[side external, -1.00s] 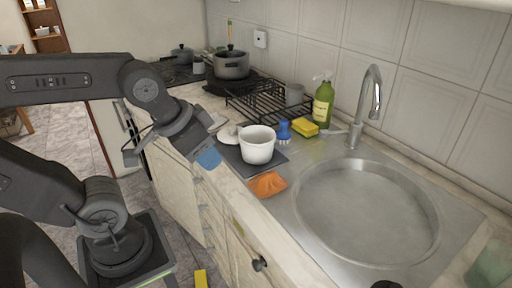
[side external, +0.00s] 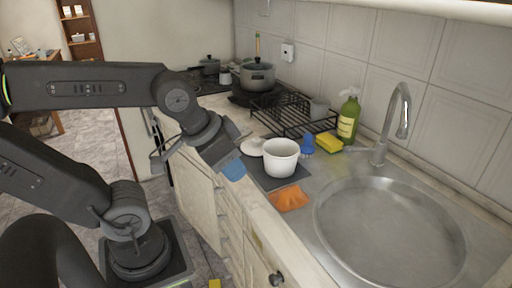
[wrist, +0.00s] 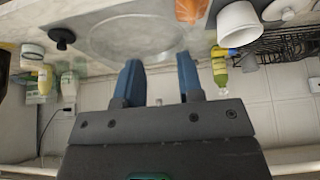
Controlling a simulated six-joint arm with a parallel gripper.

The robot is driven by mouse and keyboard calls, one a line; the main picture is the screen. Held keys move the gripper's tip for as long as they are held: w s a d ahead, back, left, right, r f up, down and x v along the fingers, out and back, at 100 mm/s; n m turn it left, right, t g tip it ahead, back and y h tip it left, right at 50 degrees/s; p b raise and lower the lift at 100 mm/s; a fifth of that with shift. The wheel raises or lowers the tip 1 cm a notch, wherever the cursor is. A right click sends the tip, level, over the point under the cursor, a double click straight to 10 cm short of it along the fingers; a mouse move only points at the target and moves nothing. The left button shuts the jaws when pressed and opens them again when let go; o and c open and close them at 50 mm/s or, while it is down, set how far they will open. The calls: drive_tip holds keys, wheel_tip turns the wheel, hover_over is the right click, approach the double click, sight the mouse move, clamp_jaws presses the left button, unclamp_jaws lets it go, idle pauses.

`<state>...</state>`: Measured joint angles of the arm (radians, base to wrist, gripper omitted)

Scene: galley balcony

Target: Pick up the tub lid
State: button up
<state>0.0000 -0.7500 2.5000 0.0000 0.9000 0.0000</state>
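The tub lid (side external: 250,147) is a pale round lid with a small knob, lying on the counter just left of and behind the white tub (side external: 281,157). The tub stands on a dark mat (side external: 262,180). In the wrist view the lid (wrist: 278,9) is at the top right edge, partly cut off, beside the tub (wrist: 238,24). My gripper (side external: 232,168) hangs at the counter's front edge, left of the tub and apart from the lid. In the wrist view its two blue fingers (wrist: 159,62) are spread with nothing between them.
An orange cloth (side external: 289,198) lies in front of the tub. A blue brush (side external: 307,146), yellow sponge (side external: 329,143), green bottle (side external: 348,118) and black rack (side external: 290,117) stand behind it. The steel sink (side external: 390,235) is to the right. A pot (side external: 257,75) is at the back.

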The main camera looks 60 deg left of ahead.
drive_tip(key=shift+o, duration=0.4)
drive_tip(key=o, duration=0.4)
drive_tip(key=w+a+r+n+g, duration=0.2)
drive_tip(key=w+a+r+n, duration=0.3)
drive_tip(key=w, duration=0.4)
drive_tip(key=n+g, duration=0.4)
drive_tip(key=n, duration=0.6)
hover_over(257, 138)
wheel_tip(257, 138, down, 11)
wheel_tip(257, 138, down, 14)
drive_tip(key=shift+r, duration=0.2)
